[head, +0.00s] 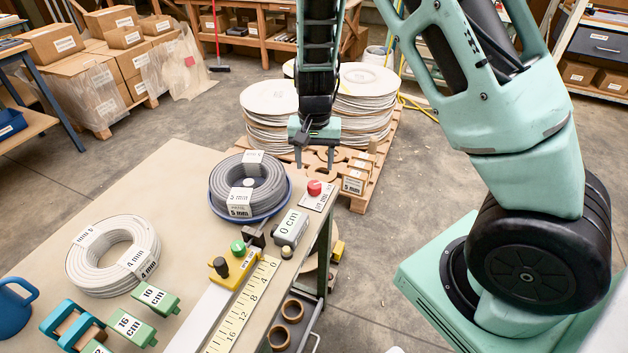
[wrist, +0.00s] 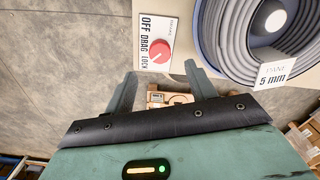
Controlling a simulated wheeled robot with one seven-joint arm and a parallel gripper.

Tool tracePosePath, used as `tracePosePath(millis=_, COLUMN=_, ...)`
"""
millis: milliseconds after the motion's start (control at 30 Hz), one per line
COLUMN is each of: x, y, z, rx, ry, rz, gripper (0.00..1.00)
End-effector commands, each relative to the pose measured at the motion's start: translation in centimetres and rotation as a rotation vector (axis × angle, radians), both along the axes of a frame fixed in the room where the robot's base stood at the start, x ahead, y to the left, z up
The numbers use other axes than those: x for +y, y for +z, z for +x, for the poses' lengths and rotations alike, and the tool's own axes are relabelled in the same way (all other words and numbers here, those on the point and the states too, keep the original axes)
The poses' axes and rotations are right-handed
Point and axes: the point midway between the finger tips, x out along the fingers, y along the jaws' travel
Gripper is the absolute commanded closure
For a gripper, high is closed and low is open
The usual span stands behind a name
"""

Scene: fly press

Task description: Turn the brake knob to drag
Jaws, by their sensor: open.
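The red brake knob (head: 314,187) sits on a white label plate (head: 326,199) at the right corner of the table. In the wrist view, the knob (wrist: 159,51) is at the upper middle, beside the words OFF, DRAG and LOCK on the plate (wrist: 143,30). A pale mark shows on the knob, but which word it points to is too small to tell. My gripper (head: 315,165) is open and empty, pointing down near the knob and apart from it. In the wrist view, my gripper's fingers (wrist: 160,84) are spread wide below the knob.
A grey cable coil (head: 266,203) in a blue dish stands left of the knob. A block marked 0 cm (head: 290,229) and a yellow ruler (head: 243,304) are nearer. Stacked round discs (head: 361,97) on a pallet stand behind.

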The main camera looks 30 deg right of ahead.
Motion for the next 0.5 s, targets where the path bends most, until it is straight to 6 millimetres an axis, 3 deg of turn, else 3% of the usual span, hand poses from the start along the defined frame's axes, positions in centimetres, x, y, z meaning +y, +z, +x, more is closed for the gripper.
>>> tracePosePath(millis=200, x=0.0, y=-4.3, z=-0.1, rx=0.003, ry=-0.001, rz=-0.001, gripper=0.45)
tracePosePath(millis=500, x=0.0, y=-6.7, z=0.0, rx=-0.001, ry=0.001, rz=-0.001, gripper=0.45)
